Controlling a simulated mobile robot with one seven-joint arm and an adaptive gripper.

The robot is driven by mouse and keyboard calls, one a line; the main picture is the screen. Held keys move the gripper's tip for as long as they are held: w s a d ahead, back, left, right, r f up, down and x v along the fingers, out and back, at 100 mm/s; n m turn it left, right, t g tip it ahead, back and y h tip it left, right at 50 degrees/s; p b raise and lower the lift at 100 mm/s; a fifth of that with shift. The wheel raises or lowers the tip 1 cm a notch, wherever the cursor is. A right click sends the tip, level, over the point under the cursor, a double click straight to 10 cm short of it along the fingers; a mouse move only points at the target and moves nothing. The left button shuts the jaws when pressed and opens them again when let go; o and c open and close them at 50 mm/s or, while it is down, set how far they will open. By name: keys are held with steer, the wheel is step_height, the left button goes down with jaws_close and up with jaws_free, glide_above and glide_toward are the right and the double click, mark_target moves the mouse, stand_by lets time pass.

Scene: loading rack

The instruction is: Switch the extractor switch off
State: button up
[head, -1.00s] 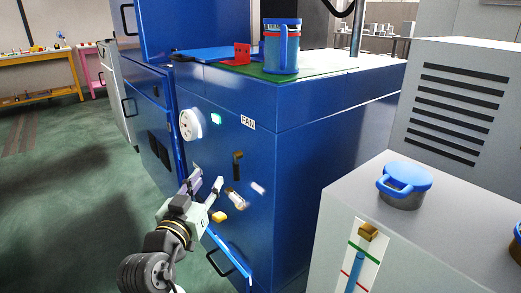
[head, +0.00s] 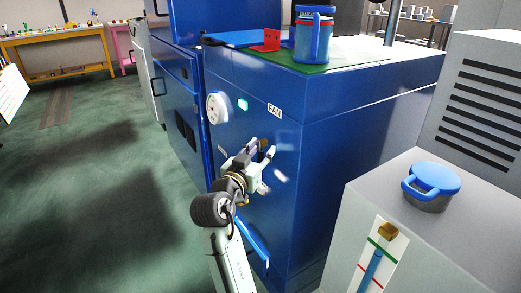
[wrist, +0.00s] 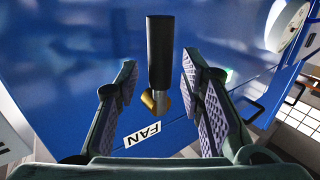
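A switch lever with a black handle (wrist: 160,52) and a brass pivot (wrist: 155,101) sits on the blue cabinet front by a FAN label (wrist: 143,135). The handle points away from the label, so it hangs down from the pivot. In the head view the FAN label (head: 274,111) is clear, but my gripper (head: 266,152) mostly hides the lever. In the wrist view my gripper (wrist: 158,72) is open, with one finger on each side of the lever. I see gaps on both sides and cannot tell any contact.
A white round dial (head: 217,107) and a green light (head: 243,104) are left of the label. A blue door handle (head: 252,240) is low on the cabinet. A grey cabinet (head: 345,230) with a blue-lidded pot (head: 430,185) stands at right. Green floor is free at left.

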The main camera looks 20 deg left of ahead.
steer(key=shift+c, duration=0.2)
jaws_close()
stand_by(0.3)
